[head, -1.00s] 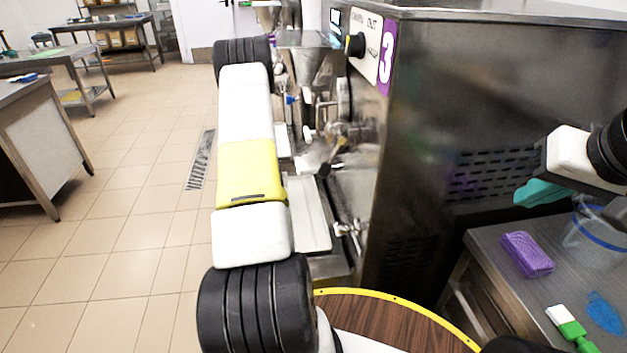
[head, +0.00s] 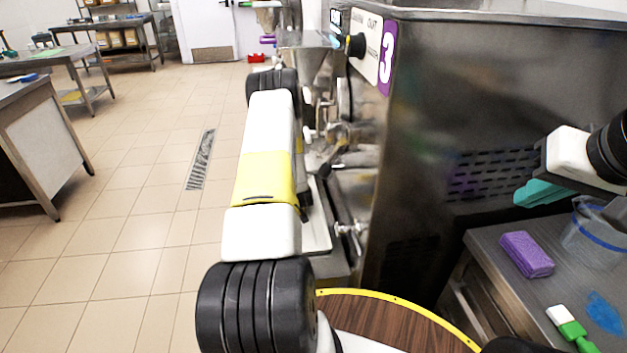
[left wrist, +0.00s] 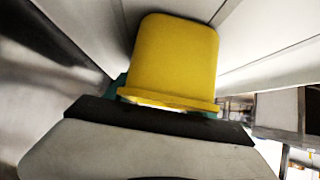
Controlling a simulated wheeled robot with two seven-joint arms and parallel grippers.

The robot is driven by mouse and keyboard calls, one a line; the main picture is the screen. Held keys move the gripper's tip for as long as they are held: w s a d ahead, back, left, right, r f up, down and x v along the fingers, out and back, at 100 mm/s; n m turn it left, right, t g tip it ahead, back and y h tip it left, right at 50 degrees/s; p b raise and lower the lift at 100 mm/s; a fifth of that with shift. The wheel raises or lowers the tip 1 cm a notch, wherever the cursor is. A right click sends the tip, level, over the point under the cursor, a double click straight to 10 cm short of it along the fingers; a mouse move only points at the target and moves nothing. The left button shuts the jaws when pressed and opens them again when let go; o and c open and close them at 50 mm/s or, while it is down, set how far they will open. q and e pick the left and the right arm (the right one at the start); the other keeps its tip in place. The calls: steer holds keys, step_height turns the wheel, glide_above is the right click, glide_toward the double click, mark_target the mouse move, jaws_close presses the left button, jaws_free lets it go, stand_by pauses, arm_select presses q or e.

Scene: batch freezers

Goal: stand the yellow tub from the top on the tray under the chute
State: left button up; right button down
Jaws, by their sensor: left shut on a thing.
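The yellow tub (left wrist: 175,55) fills the middle of the left wrist view. My left gripper (left wrist: 165,100) is shut on it; bits of teal fingers show at its sides. In the head view my left arm hides the tub and this gripper. A pale tray (head: 317,228) shows partly beside my left arm, low on the front of machine 3 (head: 450,120). Metal outlet parts (head: 325,165) are above the tray, partly hidden. I cannot tell how far the tub is from the tray. My right gripper (head: 542,193), teal-tipped, hangs over the side counter; its opening is unclear.
The side counter (head: 490,262) holds a purple sponge (head: 526,254), a green-and-white brush (head: 568,325), a blue patch (head: 604,312) and a clear container with a blue band (head: 592,240). A round wooden top (head: 385,322) with a yellow rim is in front.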

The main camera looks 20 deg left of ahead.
stand_by(0.3)
arm_select(q)
steer(key=o, duration=1.5)
steer(key=shift+r, duration=0.15)
steer(key=v, duration=1.2)
